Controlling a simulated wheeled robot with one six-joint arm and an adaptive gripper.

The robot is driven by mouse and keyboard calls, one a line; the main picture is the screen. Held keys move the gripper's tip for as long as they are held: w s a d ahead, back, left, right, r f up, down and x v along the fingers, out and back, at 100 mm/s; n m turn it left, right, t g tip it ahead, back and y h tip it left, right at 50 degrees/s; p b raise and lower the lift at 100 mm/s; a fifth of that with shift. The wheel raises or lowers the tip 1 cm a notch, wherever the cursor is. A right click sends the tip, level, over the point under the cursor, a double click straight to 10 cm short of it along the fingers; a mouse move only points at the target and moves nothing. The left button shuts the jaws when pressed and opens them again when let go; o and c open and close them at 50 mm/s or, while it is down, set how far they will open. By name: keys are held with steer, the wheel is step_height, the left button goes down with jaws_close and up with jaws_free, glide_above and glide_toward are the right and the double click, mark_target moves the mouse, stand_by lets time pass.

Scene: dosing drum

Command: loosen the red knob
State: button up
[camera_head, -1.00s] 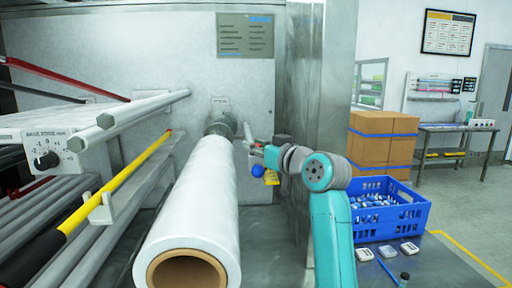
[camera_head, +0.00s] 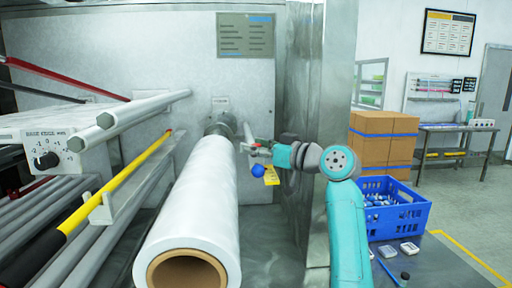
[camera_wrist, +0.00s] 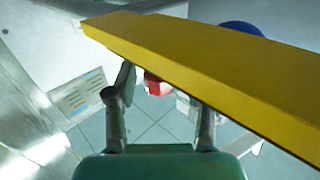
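The red knob (camera_wrist: 153,85) shows in the wrist view between my finger lines, partly hidden by a yellow bar or tag (camera_wrist: 215,75) that crosses close to the camera. My gripper (camera_wrist: 166,92) has its two fingers apart; the right fingertip is hidden behind the yellow piece. I cannot tell whether a finger touches the knob. In the head view my gripper (camera_head: 259,149) is small, at the machine wall just right of the roll's spindle. A blue ball (camera_head: 257,169) and the yellow tag (camera_head: 271,176) hang just below it.
A large white film roll (camera_head: 190,215) lies left of my gripper, with steel rollers and a yellow bar (camera_head: 130,175) further left. A steel column (camera_head: 325,100) stands close to my arm. A blue crate (camera_head: 400,215) and cardboard boxes (camera_head: 383,145) are at the right.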

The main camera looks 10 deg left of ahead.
steer(key=v, duration=1.2)
stand_by(0.3)
